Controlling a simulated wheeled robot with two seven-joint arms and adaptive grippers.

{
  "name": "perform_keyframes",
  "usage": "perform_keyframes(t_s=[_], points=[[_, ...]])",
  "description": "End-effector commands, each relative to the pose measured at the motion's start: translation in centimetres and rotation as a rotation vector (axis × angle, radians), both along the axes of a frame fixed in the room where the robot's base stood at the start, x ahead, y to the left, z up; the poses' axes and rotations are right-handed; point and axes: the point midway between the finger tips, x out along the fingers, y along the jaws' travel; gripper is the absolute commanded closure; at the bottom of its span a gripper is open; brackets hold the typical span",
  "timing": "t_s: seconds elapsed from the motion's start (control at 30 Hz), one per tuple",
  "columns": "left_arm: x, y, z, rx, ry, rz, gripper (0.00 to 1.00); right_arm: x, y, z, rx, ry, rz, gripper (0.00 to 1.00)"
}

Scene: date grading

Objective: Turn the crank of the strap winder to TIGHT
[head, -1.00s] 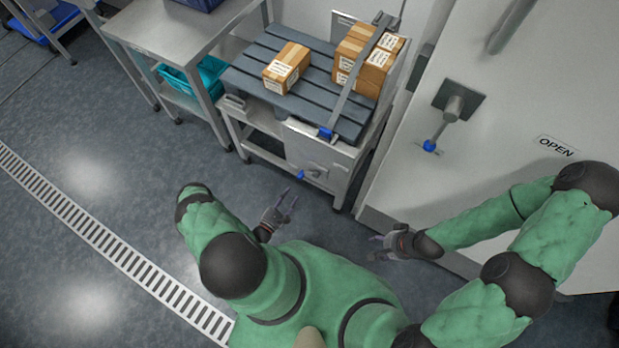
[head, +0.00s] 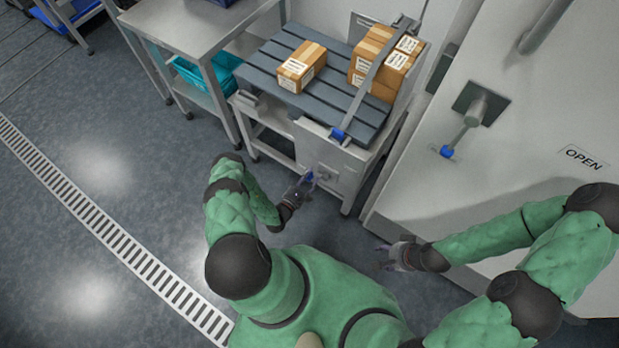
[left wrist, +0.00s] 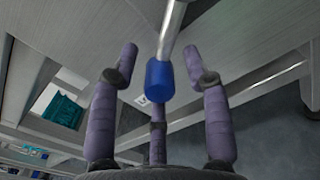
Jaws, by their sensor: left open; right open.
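The strap winder's crank has a blue knob (head: 309,176) on a short metal arm, on the front panel (head: 331,160) of the slatted packing stand. In the left wrist view the blue knob (left wrist: 159,80) hangs from its silver crank arm (left wrist: 171,32) between my open fingers. My left gripper (head: 303,187) is open around the knob; I cannot tell whether any finger touches it. My right gripper (head: 386,258) is open and empty, low in front of the door. A grey strap (head: 372,80) runs over the cartons to a blue-tipped piece at the stand's front edge. No TIGHT mark is legible.
A single carton (head: 302,67) and stacked cartons (head: 385,62) sit on the slatted top (head: 270,68). A steel table (head: 190,22) with a teal bin (head: 207,70) below stands left. The right-hand door has a blue-knobbed lever (head: 447,151) and an OPEN label (head: 584,158).

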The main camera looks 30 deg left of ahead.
Motion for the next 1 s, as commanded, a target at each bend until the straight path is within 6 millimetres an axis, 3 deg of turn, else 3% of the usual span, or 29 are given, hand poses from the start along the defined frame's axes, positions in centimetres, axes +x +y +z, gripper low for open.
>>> perform_keyframes(t_s=[0.23,0.4,0.77,1.0], points=[[0.1,0.0,0.0,0.0,0.0,0.0,0.52,0.0,0.0,0.0,0.0,0.0,0.0,0.49],[0.0,0.0,0.0,0.0,0.0,-0.001,1.0,0.0,0.0,0.0,0.0,0.0,0.0,0.49],[0.1,0.0,0.2,0.02,-0.001,-0.001,1.0,0.0,0.0,0.3,0.0,0.0,0.0,0.49],[0.1,0.1,1.1,0.127,-0.01,-0.001,1.0,0.0,0.0,1.4,0.0,0.0,0.0,0.49]])
